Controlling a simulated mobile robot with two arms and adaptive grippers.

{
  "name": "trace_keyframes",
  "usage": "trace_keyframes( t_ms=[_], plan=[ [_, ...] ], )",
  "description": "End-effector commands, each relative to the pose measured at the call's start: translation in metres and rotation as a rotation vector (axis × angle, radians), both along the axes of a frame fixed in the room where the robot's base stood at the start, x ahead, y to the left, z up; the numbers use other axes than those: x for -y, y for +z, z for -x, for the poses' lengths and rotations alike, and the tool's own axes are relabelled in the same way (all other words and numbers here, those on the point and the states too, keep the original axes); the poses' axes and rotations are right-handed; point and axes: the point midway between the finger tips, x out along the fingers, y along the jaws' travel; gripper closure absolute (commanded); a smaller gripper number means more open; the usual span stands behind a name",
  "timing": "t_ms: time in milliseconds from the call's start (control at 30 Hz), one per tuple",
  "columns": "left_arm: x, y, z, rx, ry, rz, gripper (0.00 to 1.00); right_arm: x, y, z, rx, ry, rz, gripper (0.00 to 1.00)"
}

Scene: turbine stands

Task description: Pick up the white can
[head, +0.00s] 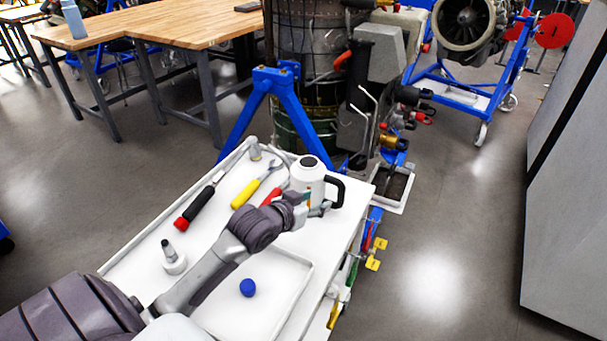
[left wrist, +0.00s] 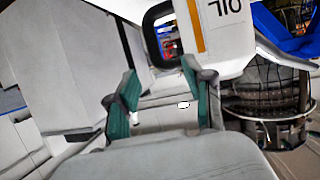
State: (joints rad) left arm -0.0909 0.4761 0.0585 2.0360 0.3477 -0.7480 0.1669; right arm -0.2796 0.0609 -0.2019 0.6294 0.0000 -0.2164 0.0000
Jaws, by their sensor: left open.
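The white can (head: 306,172) stands upright near the far right corner of the white cart top, with a black handle (head: 340,189) on its right side. In the left wrist view the white can (left wrist: 228,45) shows upside down at the top, with the word OIL and an orange stripe. My left gripper (head: 314,205) is at the near side of the can, by the handle. In the left wrist view my left gripper (left wrist: 164,98) has its green-padded fingers apart with nothing held between them. My right gripper is not in view.
The white cart top (head: 140,245) also holds a red-and-black screwdriver (head: 203,198), a yellow-handled tool (head: 250,195), a small oiler (head: 173,258) and a blue ball (head: 247,288) in a shallow tray. A turbine on a blue stand (head: 295,110) stands just behind the cart.

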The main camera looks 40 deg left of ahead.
Motion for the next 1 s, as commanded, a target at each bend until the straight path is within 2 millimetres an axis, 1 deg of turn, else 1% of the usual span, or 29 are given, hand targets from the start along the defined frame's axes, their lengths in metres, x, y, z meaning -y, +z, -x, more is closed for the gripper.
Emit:
trace_keyframes(
  t_ms=[67,133,167,300,367,433,567,733,900,1000],
  plan=[
    [0.002,-0.004,-0.013,0.003,-0.002,0.004,0.48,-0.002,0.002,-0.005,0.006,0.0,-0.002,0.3],
    [0.003,-0.009,-0.027,0.001,-0.002,0.004,0.48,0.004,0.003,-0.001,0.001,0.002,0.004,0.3],
    [0.003,-0.012,-0.033,0.001,-0.001,0.005,0.48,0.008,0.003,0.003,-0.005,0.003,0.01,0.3],
    [0.004,-0.022,-0.056,0.001,-0.001,0.003,0.48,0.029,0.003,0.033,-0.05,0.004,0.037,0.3],
    [0.005,-0.026,-0.063,0.0,-0.001,0.003,0.48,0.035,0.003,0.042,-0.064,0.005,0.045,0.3],
    [0.005,-0.028,-0.069,0.0,-0.001,0.002,0.48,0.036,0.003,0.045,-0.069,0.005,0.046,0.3],
    [0.005,-0.031,-0.075,0.0,-0.003,0.001,0.48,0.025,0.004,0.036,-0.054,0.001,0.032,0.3],
    [0.004,-0.037,-0.095,-0.002,-0.001,0.003,0.48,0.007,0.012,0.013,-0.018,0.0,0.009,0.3],
    [0.005,-0.047,-0.114,-0.001,-0.001,0.003,0.48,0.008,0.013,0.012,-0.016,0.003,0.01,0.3],
    [0.005,-0.049,-0.119,-0.001,-0.002,0.001,0.48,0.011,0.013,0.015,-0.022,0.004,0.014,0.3]
  ],
)
